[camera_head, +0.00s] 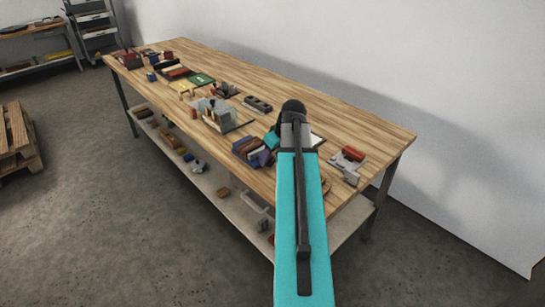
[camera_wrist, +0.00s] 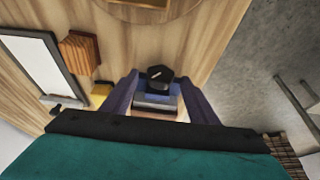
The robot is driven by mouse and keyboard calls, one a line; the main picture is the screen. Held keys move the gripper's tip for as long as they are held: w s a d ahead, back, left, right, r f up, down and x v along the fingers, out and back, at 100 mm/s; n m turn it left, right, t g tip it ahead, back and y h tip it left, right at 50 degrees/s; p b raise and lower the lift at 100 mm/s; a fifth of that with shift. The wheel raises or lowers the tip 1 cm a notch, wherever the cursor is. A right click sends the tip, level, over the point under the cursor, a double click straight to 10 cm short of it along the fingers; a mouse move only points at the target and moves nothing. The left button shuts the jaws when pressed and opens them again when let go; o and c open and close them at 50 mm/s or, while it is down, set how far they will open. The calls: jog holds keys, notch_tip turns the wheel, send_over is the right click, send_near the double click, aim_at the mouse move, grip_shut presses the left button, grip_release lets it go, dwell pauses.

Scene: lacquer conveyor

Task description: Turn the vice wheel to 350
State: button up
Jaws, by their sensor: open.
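In the wrist view, a dark, angular knob (camera_wrist: 160,73) with a short white mark on top stands on a stack of blue, grey and brown layers (camera_wrist: 156,101). It may be the vice wheel, but I cannot read a number there. My gripper (camera_wrist: 160,80) is open, with one purple-blue finger on either side of the knob and layers. I cannot tell whether the fingers touch it. In the head view, my gripper (camera_head: 270,142) is mostly hidden behind my arm, beside a blue and brown layered object (camera_head: 248,149) near the table's front edge.
The wooden table (camera_head: 370,125) carries a grey device with a red block (camera_head: 347,163) at the right and a grey-and-tan fixture (camera_head: 217,112) left of my gripper. A white panel (camera_wrist: 40,67) and brown block (camera_wrist: 80,52) lie to the left in the wrist view. A wall stands behind.

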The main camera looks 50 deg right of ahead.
jog(key=shift+w+f, duration=0.2)
jog(key=shift+f, duration=0.35)
jog(key=c, duration=0.9)
jog(key=shift+d, duration=0.4)
jog(key=shift+c, duration=0.7)
jog(key=shift+a, duration=0.25)
jog(key=shift+d+y+p, duration=0.1)
jog(key=shift+y+p, duration=0.25)
jog(key=shift+y, duration=0.05)
